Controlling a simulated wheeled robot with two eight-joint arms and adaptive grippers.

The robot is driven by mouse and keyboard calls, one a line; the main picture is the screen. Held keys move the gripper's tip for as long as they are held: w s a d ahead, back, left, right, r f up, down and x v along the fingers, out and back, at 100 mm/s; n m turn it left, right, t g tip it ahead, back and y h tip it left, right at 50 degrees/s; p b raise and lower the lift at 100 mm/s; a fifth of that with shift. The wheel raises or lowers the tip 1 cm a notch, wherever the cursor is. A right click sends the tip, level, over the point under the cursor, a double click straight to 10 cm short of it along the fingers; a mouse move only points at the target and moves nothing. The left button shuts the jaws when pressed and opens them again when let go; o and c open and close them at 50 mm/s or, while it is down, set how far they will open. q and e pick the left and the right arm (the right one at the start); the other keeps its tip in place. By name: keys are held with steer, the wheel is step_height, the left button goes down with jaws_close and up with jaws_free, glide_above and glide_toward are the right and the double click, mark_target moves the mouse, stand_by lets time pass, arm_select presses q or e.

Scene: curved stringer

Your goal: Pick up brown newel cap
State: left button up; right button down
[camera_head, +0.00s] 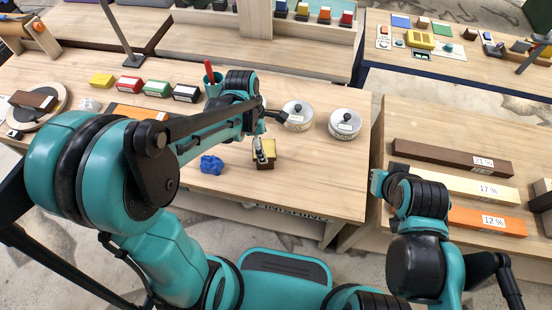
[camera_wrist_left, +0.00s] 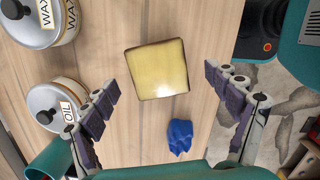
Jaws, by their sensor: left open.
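The newel cap (camera_head: 265,163) is a small square block on the wooden bench, near its front edge. In the left wrist view the cap (camera_wrist_left: 157,69) shows a pale yellow top face with thin dark brown edges. My left gripper (camera_head: 262,150) is over the cap, partly covering it in the head view. In the left wrist view the gripper (camera_wrist_left: 160,82) is open, with one finger on each side of the cap and clear gaps between. It holds nothing. My right arm is over the right bench; its fingers cannot be made out.
A blue crumpled lump (camera_head: 211,165) lies just left of the cap. Two lidded tins (camera_head: 298,115) (camera_head: 345,124) stand behind it, labelled OIL and WAX in the wrist view. Several small coloured boxes (camera_head: 130,85) sit farther back left. Labelled strips (camera_head: 452,157) lie on the right bench.

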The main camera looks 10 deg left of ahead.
mark_target(264, 148)
arm_select(q)
step_height(264, 148, down, 3)
steer(key=shift+w+b, duration=0.1)
steer(key=shift+b, duration=0.55)
steer(key=f+b, duration=0.1)
steer(key=f, duration=0.2)
steer(key=f+b, duration=0.1)
steer(key=shift+w+d+f+b, duration=0.15)
steer(key=shift+d+f+b, duration=0.15)
steer(key=shift+d+f, duration=0.1)
steer(key=shift+r, duration=0.15)
steer(key=c, duration=1.4)
